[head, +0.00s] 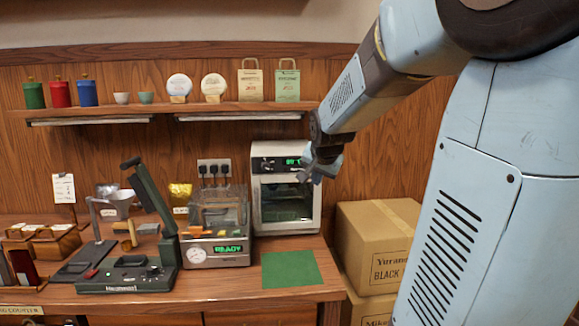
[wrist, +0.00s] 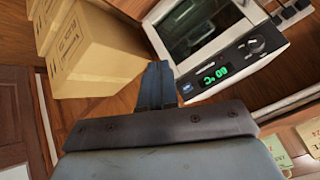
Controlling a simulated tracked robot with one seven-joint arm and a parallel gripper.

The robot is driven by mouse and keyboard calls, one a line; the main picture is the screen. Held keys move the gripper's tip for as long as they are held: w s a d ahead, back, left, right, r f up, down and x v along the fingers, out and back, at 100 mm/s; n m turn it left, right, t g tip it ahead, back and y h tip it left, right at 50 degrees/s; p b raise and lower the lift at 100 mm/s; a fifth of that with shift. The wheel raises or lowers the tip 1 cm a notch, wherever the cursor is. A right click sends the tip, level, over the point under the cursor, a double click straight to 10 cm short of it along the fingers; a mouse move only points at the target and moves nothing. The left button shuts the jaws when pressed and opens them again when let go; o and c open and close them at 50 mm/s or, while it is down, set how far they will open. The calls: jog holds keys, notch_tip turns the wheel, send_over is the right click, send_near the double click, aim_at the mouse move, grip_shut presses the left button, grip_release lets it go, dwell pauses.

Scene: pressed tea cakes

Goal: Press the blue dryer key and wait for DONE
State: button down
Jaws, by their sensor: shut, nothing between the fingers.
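The dryer (head: 309,212) is a white box with a dark glass door, on the right end of the counter. Its upper panel has a green display, partly hidden by my gripper in the head view. In the wrist view the dryer (wrist: 240,66) is tilted, and the lit display (wrist: 212,75) shows digits, not clearly readable. The small blue key (wrist: 187,88) sits beside the display, close to my fingers. My gripper (head: 322,170) is shut and empty in front of the panel's right end. Its fingers also show in the wrist view (wrist: 158,72); contact with the key cannot be told.
A machine reading READY (head: 218,252) stands left of the dryer, beside a dark press (head: 130,274). A green mat (head: 290,269) lies bare in front. Cardboard boxes (head: 375,245) stand right of the counter. A shelf (head: 210,108) with tins and bags runs above.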

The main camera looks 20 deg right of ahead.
jog(key=w+d+f+m, duration=0.1)
jog(key=w+d+m, duration=0.1)
jog(key=w+d, duration=0.3)
jog(key=shift+h, duration=0.3)
jog(key=shift+f, duration=0.1)
jog(key=w+d, duration=0.2)
jog(key=w, duration=0.6)
jog(key=shift+w+d, duration=0.15)
jog(key=shift+w, duration=0.2)
dwell(1.9)
jog(key=shift+w+d, duration=0.1)
jog(key=shift+w, duration=0.2)
